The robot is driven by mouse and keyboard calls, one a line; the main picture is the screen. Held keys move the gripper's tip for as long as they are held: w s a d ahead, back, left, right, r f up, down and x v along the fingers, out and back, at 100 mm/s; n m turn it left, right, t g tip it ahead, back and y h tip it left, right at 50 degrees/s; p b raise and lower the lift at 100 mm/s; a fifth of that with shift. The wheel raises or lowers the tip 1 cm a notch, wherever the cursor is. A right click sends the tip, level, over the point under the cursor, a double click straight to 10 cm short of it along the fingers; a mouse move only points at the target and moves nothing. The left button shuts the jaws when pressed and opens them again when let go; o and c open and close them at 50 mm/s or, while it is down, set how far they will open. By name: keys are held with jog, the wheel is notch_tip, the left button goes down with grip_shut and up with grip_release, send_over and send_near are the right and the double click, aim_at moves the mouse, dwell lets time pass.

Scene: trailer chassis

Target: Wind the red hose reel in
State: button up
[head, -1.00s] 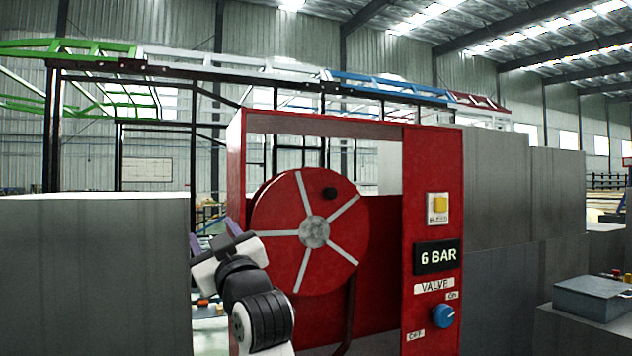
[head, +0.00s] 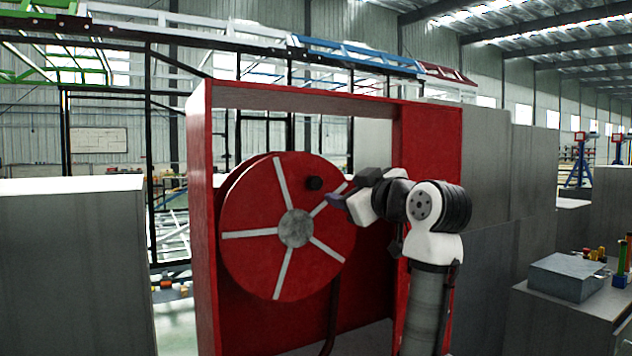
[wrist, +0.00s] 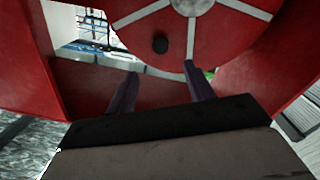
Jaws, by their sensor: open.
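The red hose reel (head: 255,205) is a round disc with pale spokes and a grey hub (head: 296,228), standing upright inside a red cabinet (head: 203,240). A black knob (head: 314,183) sticks out of the disc, up and right of the hub. In the wrist view the knob (wrist: 160,45) lies beyond the fingertips, between their lines. My gripper (head: 338,198) is at the right of the reel, close to the knob. In the wrist view my gripper (wrist: 162,82) is open with nothing between its two dark fingers. A dark hose or pipe (head: 332,305) hangs below the reel.
My arm hides the cabinet's right panel with its controls. Grey blocks (head: 70,260) stand at the left, and a grey wall (head: 485,200) at the right. A grey box (head: 567,277) sits on a bench at the lower right.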

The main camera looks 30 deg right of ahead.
aim_at(317, 184)
jog(key=w+p, duration=0.4)
jog(key=w, duration=0.7)
jog(key=shift+d+r+p, duration=0.1)
jog(key=shift+d+p, duration=0.05)
jog(key=shift+p, duration=0.15)
jog(key=shift+w, duration=0.5)
grip_shut()
